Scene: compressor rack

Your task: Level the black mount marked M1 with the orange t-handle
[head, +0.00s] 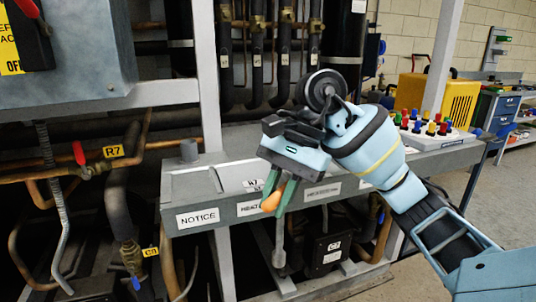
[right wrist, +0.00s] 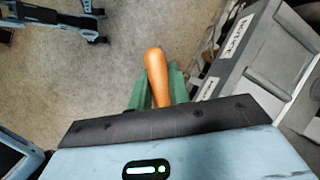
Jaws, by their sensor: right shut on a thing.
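My right gripper (head: 273,196) is in the middle of the head view, pointing down in front of the grey rack beam. Its green fingers are shut on an orange handle (head: 271,202), which I take to be the t-handle. In the right wrist view the orange handle (right wrist: 156,75) sticks out between the green fingers (right wrist: 177,85); its lower part is hidden by the gripper body. I cannot make out a mount marked M1. A black box (head: 331,252) with a small unreadable label sits low behind the beam. My left gripper is not in view.
The grey beam (head: 200,217) with a NOTICE label runs close behind the gripper. Copper and black pipes (head: 122,205) fill the left side. A panel of coloured knobs (head: 432,130) and a yellow case (head: 424,96) stand at the right. Open floor (head: 450,190) lies right of the rack.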

